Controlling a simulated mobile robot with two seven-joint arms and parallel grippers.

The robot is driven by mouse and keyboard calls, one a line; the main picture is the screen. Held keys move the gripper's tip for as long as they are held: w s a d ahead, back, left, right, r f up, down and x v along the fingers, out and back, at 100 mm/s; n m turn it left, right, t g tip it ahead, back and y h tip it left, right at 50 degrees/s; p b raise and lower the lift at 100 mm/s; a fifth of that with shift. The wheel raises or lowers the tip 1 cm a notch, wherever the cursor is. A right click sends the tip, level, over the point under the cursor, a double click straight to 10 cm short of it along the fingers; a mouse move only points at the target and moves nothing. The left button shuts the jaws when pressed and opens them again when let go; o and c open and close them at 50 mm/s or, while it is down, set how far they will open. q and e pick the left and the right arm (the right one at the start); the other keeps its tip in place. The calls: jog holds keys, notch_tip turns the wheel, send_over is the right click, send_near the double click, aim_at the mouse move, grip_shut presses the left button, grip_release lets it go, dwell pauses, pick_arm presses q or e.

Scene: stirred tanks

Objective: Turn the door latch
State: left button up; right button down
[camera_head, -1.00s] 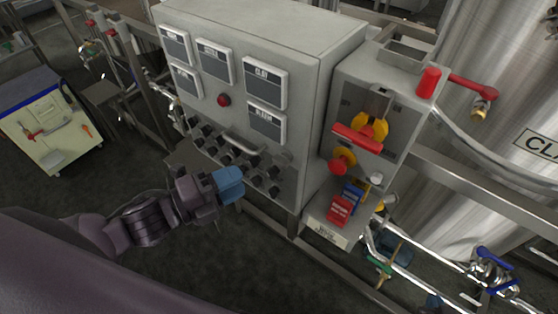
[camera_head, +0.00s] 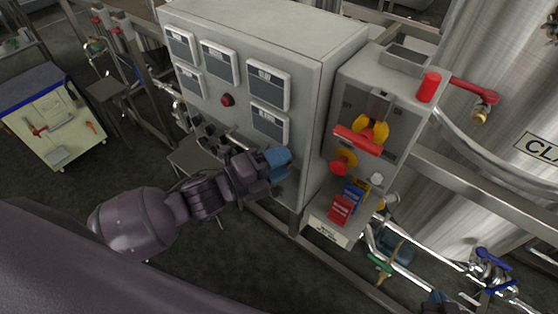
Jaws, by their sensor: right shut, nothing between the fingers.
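No part is plainly marked as the door latch. The grey control cabinet (camera_head: 300,50) has a silver bar handle (camera_head: 238,139) low on its front, partly behind my left gripper. A grey box (camera_head: 405,100) to its right holds a red handle (camera_head: 357,140) on a yellow rotary part (camera_head: 374,130). My left gripper (camera_head: 282,163), with blue fingertips, is in front of the cabinet's lower right front. I cannot tell whether it touches the cabinet or is open.
A red knob (camera_head: 344,162) and red and blue tags (camera_head: 342,208) sit below the red handle. A red lever (camera_head: 474,88) juts out right of the box. Pipes with valves (camera_head: 490,267) and a steel tank (camera_head: 490,130) are at the right. A tool cart (camera_head: 55,125) stands left.

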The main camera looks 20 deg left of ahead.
pick_arm(q)
grip_shut()
pick_arm(e)
jog(key=shift+s+f, duration=0.1)
jog(key=shift+s, duration=0.1)
jog(key=shift+s+f, duration=0.15)
pick_arm(q)
jog(key=n+t+y, duration=0.1)
jog(key=n+t, duration=0.1)
jog(key=n, duration=0.5)
jog(key=n+t+y+p, duration=0.1)
jog(key=n+t+y, duration=0.1)
jog(key=n, duration=0.5)
jog(key=n+t+y, duration=0.1)
jog(key=n+t, duration=0.2)
jog(key=n, duration=0.5)
jog(key=shift+d+f+t+p, duration=0.15)
jog(key=shift+t+p, duration=0.15)
jog(key=shift+p, duration=0.05)
pick_arm(e)
jog(key=shift+r, duration=0.75)
pick_arm(q)
jog(key=shift+n, duration=0.4)
